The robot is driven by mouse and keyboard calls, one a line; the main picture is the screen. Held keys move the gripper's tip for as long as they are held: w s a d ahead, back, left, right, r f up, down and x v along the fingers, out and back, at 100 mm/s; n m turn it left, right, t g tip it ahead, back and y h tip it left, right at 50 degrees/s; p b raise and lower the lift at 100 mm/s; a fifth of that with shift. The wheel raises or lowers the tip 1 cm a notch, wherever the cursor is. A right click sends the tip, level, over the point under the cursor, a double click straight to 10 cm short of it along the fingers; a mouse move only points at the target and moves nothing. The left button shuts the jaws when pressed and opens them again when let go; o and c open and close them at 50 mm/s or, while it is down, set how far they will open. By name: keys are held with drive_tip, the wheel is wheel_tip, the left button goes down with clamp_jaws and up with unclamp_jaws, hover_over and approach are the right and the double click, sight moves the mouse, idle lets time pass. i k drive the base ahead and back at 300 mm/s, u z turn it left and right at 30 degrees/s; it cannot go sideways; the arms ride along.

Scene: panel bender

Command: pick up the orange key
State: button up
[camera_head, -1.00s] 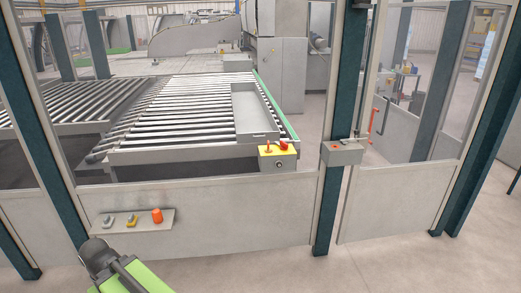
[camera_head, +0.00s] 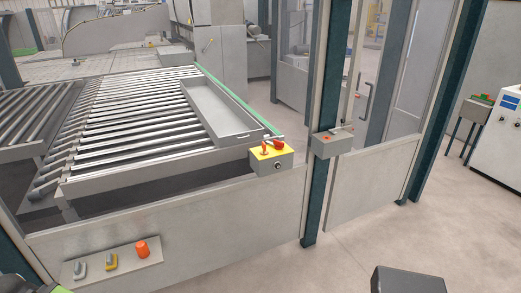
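A grey box with a yellow top (camera_head: 268,158) stands at the roller table's front right corner. On it are a small upright orange piece (camera_head: 264,149) and a redder piece (camera_head: 280,144). They are too small to tell whether either is the orange key. An orange cylinder (camera_head: 142,249) sits on a small grey shelf (camera_head: 150,262) on the low front panel, beside a yellow-based piece (camera_head: 111,262) and a grey one (camera_head: 80,270).
A fence panel (camera_head: 180,232) and dark posts (camera_head: 328,120) stand between me and the roller table (camera_head: 140,130). A grey box with red marks (camera_head: 334,144) is on the post. A white cabinet (camera_head: 500,140) stands far right. Open floor (camera_head: 420,235) lies at the lower right.

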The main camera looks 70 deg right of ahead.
sight(264, 145)
drive_tip(key=z, duration=0.7)
drive_tip(key=i, duration=1.1)
drive_tip(key=z, duration=0.7)
